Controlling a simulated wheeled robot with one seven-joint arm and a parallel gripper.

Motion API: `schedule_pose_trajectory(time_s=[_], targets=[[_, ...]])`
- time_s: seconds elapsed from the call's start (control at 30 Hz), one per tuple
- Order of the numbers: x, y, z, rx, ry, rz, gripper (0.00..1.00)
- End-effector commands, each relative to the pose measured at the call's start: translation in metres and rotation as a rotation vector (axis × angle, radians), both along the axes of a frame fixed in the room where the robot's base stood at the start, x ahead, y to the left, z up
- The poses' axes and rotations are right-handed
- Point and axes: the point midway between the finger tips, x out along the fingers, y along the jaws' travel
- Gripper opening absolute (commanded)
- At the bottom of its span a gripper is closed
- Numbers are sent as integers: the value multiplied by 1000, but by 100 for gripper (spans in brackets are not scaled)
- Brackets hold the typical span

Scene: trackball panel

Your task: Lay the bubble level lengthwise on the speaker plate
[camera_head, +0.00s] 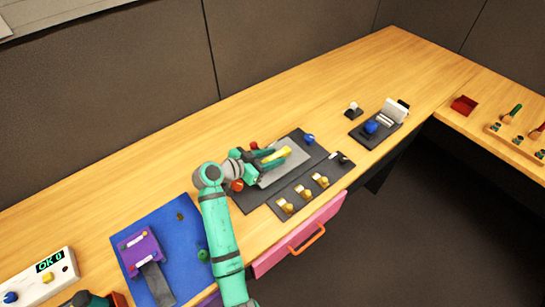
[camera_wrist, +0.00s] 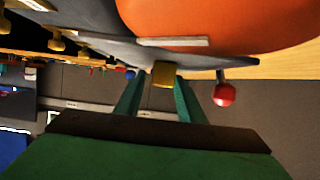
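The bubble level is a small yellow bar (camera_head: 277,156) between the teal fingers of my gripper (camera_head: 270,158). In the wrist view the yellow level (camera_wrist: 163,72) shows end-on between the two fingertips (camera_wrist: 161,82), and my gripper looks shut on it. The speaker plate (camera_head: 272,178) is a light grey plate on the dark panel, under and around the level in the head view. Whether the level touches the plate, or is held just above it, I cannot tell. My gripper hides part of the plate's left side.
An orange ball (camera_head: 237,185) sits close beside my wrist and looms large in the wrist view (camera_wrist: 230,25). A red knob (camera_head: 254,145) stands behind my gripper, a blue knob (camera_head: 309,139) at the panel's far corner. Several yellow switches line the front edge. The wooden desk behind is clear.

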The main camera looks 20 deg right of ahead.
Motion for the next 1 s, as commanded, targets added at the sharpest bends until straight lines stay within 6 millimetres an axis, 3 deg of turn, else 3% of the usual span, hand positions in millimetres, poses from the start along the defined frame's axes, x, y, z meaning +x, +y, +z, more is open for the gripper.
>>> schedule_pose_trajectory(time_s=[0.43,1.0], targets=[[-2,8,3,0,0,2,42],[-31,86,38,0,-2,1,42]])
